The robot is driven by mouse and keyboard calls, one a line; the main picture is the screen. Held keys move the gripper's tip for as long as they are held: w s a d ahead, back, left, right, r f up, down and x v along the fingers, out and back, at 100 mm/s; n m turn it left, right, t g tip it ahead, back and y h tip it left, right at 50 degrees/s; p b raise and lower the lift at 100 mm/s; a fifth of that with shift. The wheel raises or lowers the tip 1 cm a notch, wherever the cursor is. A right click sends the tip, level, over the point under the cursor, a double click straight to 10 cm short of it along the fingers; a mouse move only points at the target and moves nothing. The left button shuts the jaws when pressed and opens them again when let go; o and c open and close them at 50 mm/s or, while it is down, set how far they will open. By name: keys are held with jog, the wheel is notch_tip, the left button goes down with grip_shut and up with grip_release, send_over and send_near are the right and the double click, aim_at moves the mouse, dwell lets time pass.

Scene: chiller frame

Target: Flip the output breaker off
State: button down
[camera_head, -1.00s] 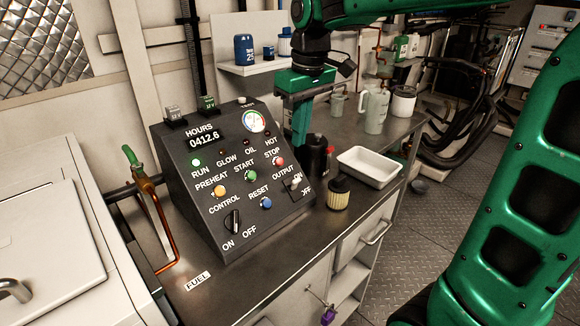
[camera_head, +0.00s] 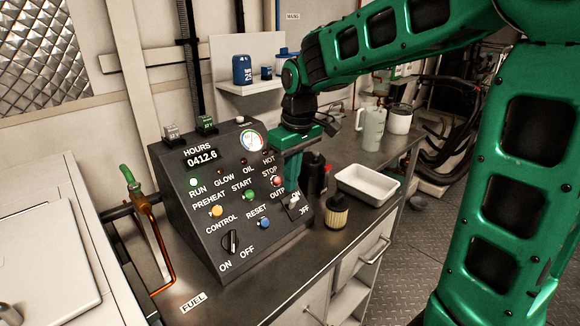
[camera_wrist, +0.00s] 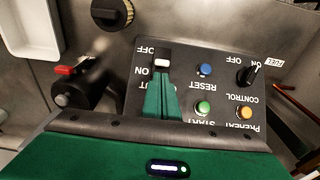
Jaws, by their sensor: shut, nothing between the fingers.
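The output breaker (camera_head: 293,202) is a white toggle at the lower right of the dark sloped control panel (camera_head: 215,225), beside its ON and OFF labels. In the wrist view the breaker (camera_wrist: 162,62) shows just beyond my fingertips, with OFF at the far side and ON nearer. My gripper (camera_head: 291,189) is shut and empty, pointing down at the breaker. Its green fingers also show in the wrist view (camera_wrist: 163,82), with their tips at or very near the toggle. I cannot tell whether they touch. The fingers cover part of the OUTPUT label.
The RUN lamp (camera_head: 193,182) glows green. A START button (camera_head: 249,195), a RESET button (camera_head: 264,223) and a CONTROL knob (camera_head: 231,241) sit close by.

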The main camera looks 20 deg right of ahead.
aim_at(296, 199)
jog(key=shift+w+f, duration=0.1)
jog(key=shift+f, duration=0.8)
jog(key=shift+s+d+t+y, duration=0.25)
jog(key=shift+s+t, duration=0.25)
jog(key=shift+t, duration=0.3)
jog(key=shift+s+d+f+t+y, duration=0.15)
jog(key=shift+s+t+y, duration=0.25)
jog(key=shift+t, duration=0.2)
jog(key=shift+s+d+f, duration=0.15)
jog(key=shift+s, duration=0.3)
jog(key=shift+s+d, duration=0.1)
jog(key=shift+s, duration=0.1)
jog(key=shift+s+d, duration=0.2)
jog(key=shift+s, duration=0.35)
